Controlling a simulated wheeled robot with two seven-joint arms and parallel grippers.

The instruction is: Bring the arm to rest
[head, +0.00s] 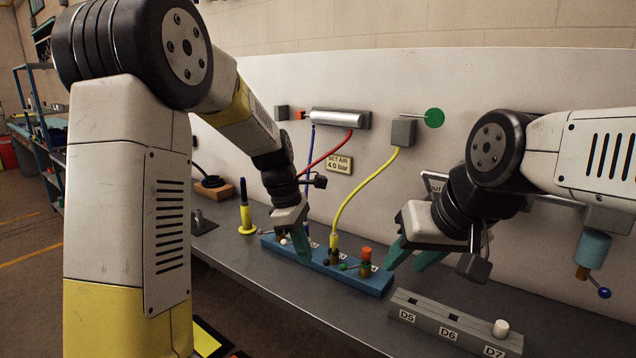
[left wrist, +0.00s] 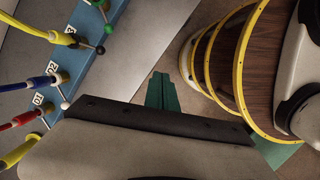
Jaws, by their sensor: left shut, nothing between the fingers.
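My left gripper (head: 297,243) is shut and empty. In the head view its teal fingers are at the left end of the blue block (head: 375,283), partly covering it; I cannot tell if they touch. In the left wrist view the closed fingers (left wrist: 162,92) point at bare surface beside the blue block (left wrist: 98,48). My right gripper (head: 412,256) has its teal fingers apart, above the right end of the block, with nothing seen between them. A yellow hose (head: 364,185) runs down to the block, with a red hose (head: 322,155) and a blue hose (head: 311,148) further left.
A grey block (head: 455,325) with labelled stations and a white cap lies at the front right of the bench (head: 268,292). A cylinder (head: 340,118) and a "SET AIR 4.0 bar" sign (head: 339,165) are on the panel.

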